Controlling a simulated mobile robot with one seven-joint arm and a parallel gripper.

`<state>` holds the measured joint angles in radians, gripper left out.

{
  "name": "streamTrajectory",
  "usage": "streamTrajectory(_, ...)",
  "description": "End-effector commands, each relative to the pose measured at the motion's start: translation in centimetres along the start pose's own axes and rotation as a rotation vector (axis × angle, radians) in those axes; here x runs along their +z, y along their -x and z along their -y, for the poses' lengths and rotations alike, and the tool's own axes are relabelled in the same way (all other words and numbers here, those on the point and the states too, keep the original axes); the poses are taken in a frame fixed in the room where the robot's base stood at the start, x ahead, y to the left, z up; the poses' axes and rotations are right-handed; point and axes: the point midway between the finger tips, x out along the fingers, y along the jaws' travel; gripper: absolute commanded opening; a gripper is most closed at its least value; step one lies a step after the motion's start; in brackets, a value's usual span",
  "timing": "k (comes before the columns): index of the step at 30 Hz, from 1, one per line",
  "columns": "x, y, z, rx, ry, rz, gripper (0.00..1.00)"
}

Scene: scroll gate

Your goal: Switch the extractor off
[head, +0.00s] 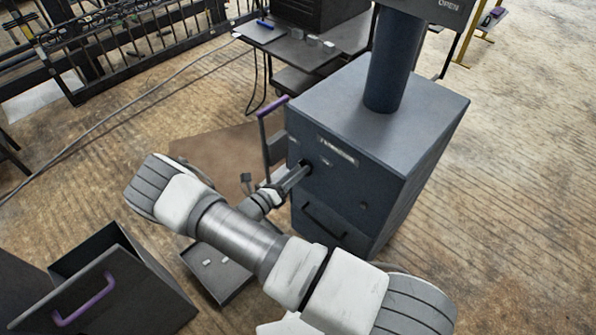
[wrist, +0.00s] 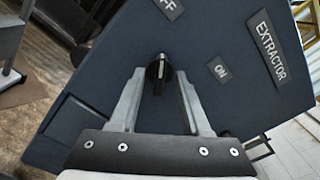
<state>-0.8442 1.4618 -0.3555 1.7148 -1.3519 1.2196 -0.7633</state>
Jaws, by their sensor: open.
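The extractor is a dark blue-grey cabinet (head: 420,100) with a thick round duct (head: 393,60) on top. The wrist view shows its panel with an EXTRACTOR label (wrist: 265,48), an OFF label (wrist: 168,8) and an ON label (wrist: 218,70). A black knob (wrist: 158,75) with a pale pointer mark sits on the panel. My gripper (wrist: 160,82) is open, its two fingers on either side of the knob, with a gap visible on both sides. In the head view my gripper (head: 301,170) is at the cabinet's front face, and the knob is hidden there.
A lever with a purple handle (head: 272,105) stands at the cabinet's left edge. An open dark box with a purple handle (head: 85,300) is at lower left, beside a shallow tray (head: 225,283). A table (head: 300,50) stands behind. Floor right of the cabinet is clear.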

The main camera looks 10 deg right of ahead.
Motion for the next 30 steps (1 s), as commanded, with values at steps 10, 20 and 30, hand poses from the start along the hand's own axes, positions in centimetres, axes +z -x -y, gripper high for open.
streamTrajectory(10, 0.2, 7.2, 0.0, 0.005, 0.000, 0.002, 0.47)
streamTrajectory(20, 0.0, 14.5, 0.0, 0.003, 0.001, 0.001, 0.47)
streamTrajectory(30, 0.0, 17.0, 0.0, 0.000, 0.002, 0.000, 0.47)
